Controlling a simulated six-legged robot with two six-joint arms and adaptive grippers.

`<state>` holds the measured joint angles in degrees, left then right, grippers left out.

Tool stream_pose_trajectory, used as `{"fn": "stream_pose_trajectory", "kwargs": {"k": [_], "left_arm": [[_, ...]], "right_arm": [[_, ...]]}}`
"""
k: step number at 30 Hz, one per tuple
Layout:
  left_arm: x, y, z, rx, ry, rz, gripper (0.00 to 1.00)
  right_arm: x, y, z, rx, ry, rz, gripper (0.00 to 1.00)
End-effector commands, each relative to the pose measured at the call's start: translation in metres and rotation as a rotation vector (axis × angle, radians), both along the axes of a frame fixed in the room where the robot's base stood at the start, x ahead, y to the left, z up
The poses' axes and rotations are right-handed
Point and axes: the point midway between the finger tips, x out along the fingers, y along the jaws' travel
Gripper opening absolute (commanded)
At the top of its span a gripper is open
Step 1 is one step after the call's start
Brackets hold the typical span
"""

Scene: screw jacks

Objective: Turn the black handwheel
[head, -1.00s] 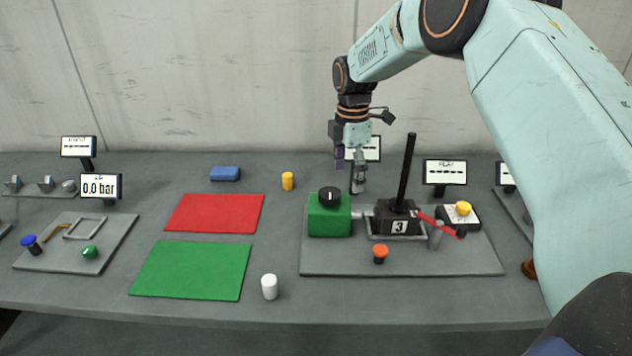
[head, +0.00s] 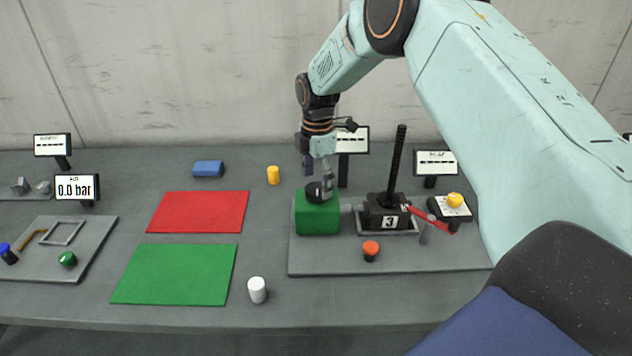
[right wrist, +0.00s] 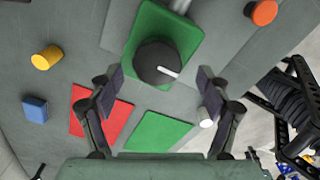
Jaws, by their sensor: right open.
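The black handwheel (head: 313,192) sits on top of a green box (head: 317,216) on the grey base plate. In the right wrist view the handwheel (right wrist: 155,62) is a round black knob with a white mark pointing right. My right gripper (head: 318,175) is just above the handwheel, pointing down, and partly covers it in the head view. In the right wrist view its open fingers (right wrist: 159,76) stand on either side of the handwheel, with gaps visible. Contact cannot be seen. My left gripper is not in view.
A black jack block marked 3 (head: 384,216) with an upright screw (head: 397,163) and a red lever (head: 430,217) stand right of the green box. An orange-red button (head: 371,248) is in front. A display (head: 354,140) stands behind. Red (head: 198,212) and green mats lie left.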

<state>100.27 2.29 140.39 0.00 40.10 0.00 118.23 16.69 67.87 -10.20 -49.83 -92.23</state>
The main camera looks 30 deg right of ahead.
Motion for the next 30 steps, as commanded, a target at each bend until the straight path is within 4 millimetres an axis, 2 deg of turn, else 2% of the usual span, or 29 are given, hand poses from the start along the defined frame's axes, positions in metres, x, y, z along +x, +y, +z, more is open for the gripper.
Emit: {"fn": "stream_pose_trajectory", "kwargs": {"k": [6, 14, 30], "left_arm": [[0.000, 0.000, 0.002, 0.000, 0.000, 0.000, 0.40], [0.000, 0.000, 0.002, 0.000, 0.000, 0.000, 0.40], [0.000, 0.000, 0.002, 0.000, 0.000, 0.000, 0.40]], "right_arm": [[0.002, 0.000, -0.016, -0.001, 0.000, 0.002, 0.78], [0.004, 0.000, -0.018, -0.001, -0.001, 0.003, 0.78], [0.005, 0.000, -0.018, -0.001, -0.001, 0.003, 0.33]]}}
